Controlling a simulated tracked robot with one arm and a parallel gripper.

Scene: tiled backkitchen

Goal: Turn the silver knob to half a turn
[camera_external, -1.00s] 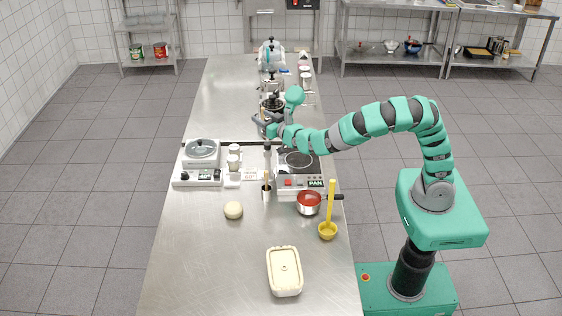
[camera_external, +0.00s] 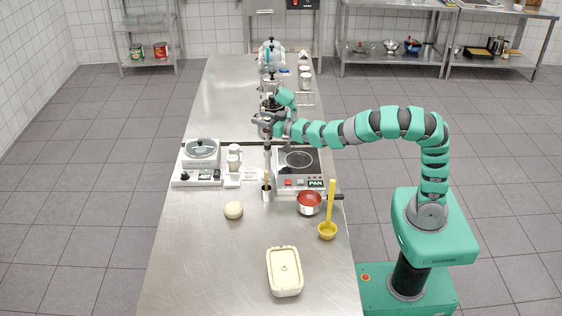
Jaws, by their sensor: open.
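A silver knob seems to be on the front panel of the right hotplate (camera_external: 300,189), beside its red buttons; it is too small to make out clearly. My gripper (camera_external: 260,119) is grey and hovers over the counter behind the hotplates, at the end of the teal arm reaching in from the right. It is open, with nothing seen in it. It is up and left of the right hotplate, apart from the front panel.
The left hotplate (camera_external: 200,176) carries a glass-lidded vessel. The left front of the steel counter (camera_external: 195,260) is clear.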

